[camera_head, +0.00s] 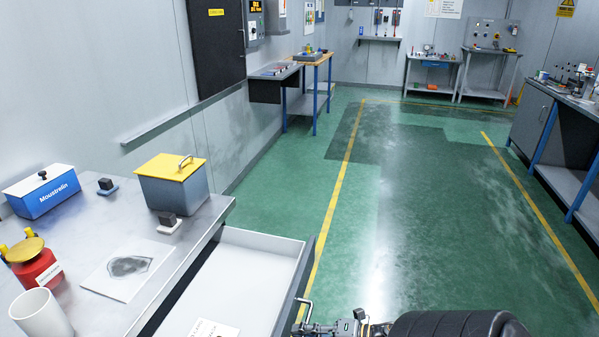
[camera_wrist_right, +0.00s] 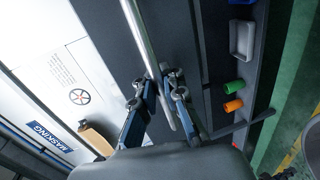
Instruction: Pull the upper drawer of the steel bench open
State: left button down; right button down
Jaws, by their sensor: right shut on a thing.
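The steel bench (camera_head: 205,222) fills the lower left of the head view. Its upper drawer (camera_head: 255,262) stands pulled out to the right, with its pale inside showing. The drawer's bar handle (camera_wrist_right: 138,35) runs between the fingers of my right gripper (camera_wrist_right: 158,88) in the right wrist view. The gripper is shut on this handle. In the head view my right gripper (camera_head: 335,326) is at the bottom edge, at the drawer's front, partly cut off. My left gripper is not in view.
On the bench top are a yellow-lidded box (camera_head: 172,185), a blue-and-white box (camera_head: 44,190), a red canister (camera_head: 36,265) and a white cup (camera_head: 42,314). A printed card (camera_head: 212,329) lies in the drawer. Green floor (camera_head: 400,230) to the right is clear.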

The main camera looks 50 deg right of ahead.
jog(key=shift+w+r, duration=0.1)
jog(key=shift+r, duration=0.05)
jog(key=c, duration=1.5)
grip_release()
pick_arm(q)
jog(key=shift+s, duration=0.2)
pick_arm(e)
jog(key=shift+o, duration=0.4)
jog(key=v, duration=1.2)
jog(key=shift+d, duration=0.1)
